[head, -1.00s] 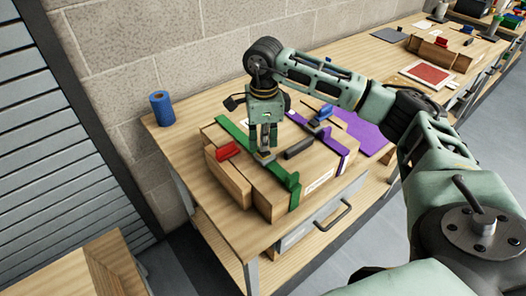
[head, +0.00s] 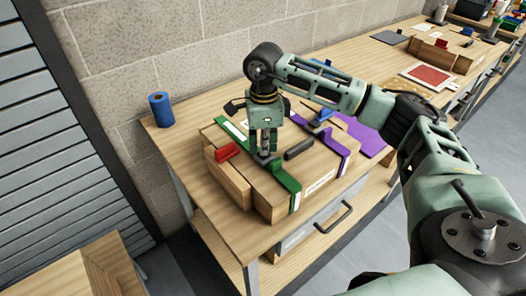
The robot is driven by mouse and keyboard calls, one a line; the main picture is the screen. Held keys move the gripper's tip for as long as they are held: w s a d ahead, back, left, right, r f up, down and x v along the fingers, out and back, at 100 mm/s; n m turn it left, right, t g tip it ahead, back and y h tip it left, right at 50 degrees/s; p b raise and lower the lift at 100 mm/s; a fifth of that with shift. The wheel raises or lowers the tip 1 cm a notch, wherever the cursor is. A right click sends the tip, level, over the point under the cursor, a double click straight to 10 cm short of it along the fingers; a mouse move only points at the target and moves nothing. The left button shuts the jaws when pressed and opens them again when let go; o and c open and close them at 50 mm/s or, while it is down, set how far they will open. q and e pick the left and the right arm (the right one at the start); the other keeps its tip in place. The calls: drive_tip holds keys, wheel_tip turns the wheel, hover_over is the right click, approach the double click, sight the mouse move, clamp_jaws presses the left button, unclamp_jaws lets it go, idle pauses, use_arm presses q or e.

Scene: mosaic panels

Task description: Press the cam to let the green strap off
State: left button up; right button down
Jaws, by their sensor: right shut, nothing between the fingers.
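A green strap (head: 287,181) runs over a wooden crate (head: 235,181) on the bench. Its cam buckle (head: 262,159) is a small grey piece, partly hidden under my right gripper. My right gripper (head: 265,153) is shut, pointing down with its fingertips at the buckle; they look to be touching it, though the contact is partly hidden. Beside the strap's upper part a white strip (head: 231,129) shows on the crate. My left gripper is not in view.
A red clip (head: 226,150) sits left of the green strap. A black handle (head: 299,149), a purple strap (head: 333,143) and a blue clip (head: 321,117) lie to the right. A blue roll (head: 161,109) stands at the bench's back left. The block wall is close behind.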

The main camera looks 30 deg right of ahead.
wheel_tip(320, 180, up, 8)
drive_tip(key=p, duration=0.5)
idle(0.5)
idle(0.5)
